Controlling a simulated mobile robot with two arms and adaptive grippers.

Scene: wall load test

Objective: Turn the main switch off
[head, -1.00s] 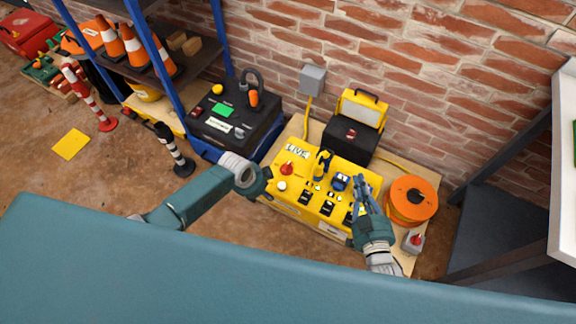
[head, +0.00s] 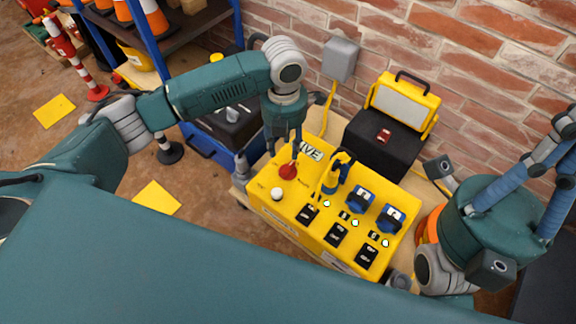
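A yellow control box (head: 265,205) stands on a wooden bench below the brick wall. A round red knob (head: 288,172), which looks like the main switch, sits at its left rear beside a sign partly reading LIVE (head: 312,151). My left gripper (head: 295,152) points down over the red knob, its fingers at or just above it. Contact and the finger gap are unclear, as the wrist hides part.
The box also carries a white knob (head: 278,194), a yellow-and-blue upright fitting (head: 336,172), two blue switches (head: 361,198) and several black switches. A blue-framed shelf is at left.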

